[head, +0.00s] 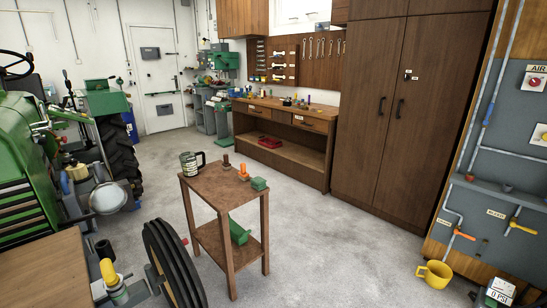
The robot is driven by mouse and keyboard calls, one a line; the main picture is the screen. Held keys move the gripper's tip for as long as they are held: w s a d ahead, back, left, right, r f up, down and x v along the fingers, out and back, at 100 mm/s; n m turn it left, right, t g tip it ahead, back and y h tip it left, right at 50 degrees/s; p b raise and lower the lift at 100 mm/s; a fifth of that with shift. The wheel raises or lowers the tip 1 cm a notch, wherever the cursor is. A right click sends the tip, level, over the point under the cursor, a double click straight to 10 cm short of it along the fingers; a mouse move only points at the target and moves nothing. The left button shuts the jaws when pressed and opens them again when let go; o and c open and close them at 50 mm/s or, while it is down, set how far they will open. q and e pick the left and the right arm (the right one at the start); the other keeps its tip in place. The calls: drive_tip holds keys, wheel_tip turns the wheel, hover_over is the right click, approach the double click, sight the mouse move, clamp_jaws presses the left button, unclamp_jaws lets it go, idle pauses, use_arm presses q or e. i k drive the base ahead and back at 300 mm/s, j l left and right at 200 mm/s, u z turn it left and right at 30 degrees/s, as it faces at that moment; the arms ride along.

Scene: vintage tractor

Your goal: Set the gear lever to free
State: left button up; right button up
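A green tractor (25,150) stands at the left, cut off by the picture's edge. Its black steering wheel (15,64) is at the top left. A thin dark upright lever (66,76) with a knob shows to the right of the steering wheel. It is too small to tell whether this is the gear lever or what position it is set to. No position marks can be read. Neither of my grippers is in view.
A small wooden table (222,190) holds a mug and small orange, brown and green pieces. A black tyre (172,265) and a wooden surface (45,275) are at the lower left. A yellow mug (433,273) is on the floor at right. The middle floor is clear.

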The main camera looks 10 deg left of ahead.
sight(67, 83)
drive_tip(key=i+l+z, duration=0.2)
drive_tip(key=i, duration=1.25)
drive_tip(key=i+l+z, duration=0.25)
drive_tip(key=i, duration=1.2)
drive_tip(key=i+j+u, duration=0.25)
drive_tip(key=i+u, duration=0.2)
drive_tip(key=i, duration=0.15)
drive_tip(key=i+u, duration=0.4)
drive_tip(key=i, duration=0.25)
drive_tip(key=i+l+u, duration=0.1)
drive_tip(key=i+u, duration=0.35)
drive_tip(key=i, duration=0.2)
drive_tip(key=i+l+u, duration=0.4)
drive_tip(key=i, duration=0.2)
drive_tip(key=i+j+u, duration=0.1)
drive_tip(key=i+u, duration=0.25)
drive_tip(key=i, duration=0.15)
drive_tip(key=i+u, duration=0.4)
drive_tip(key=i+l+u, duration=0.35)
drive_tip(key=i, duration=0.15)
drive_tip(key=i+l+u, duration=0.25)
drive_tip(key=i+u, duration=0.15)
drive_tip(key=i+l+u, duration=0.25)
drive_tip(key=i+u, duration=0.25)
drive_tip(key=i+l+u, duration=0.5)
drive_tip(key=k+j, duration=0.05)
drive_tip(key=k, duration=0.05)
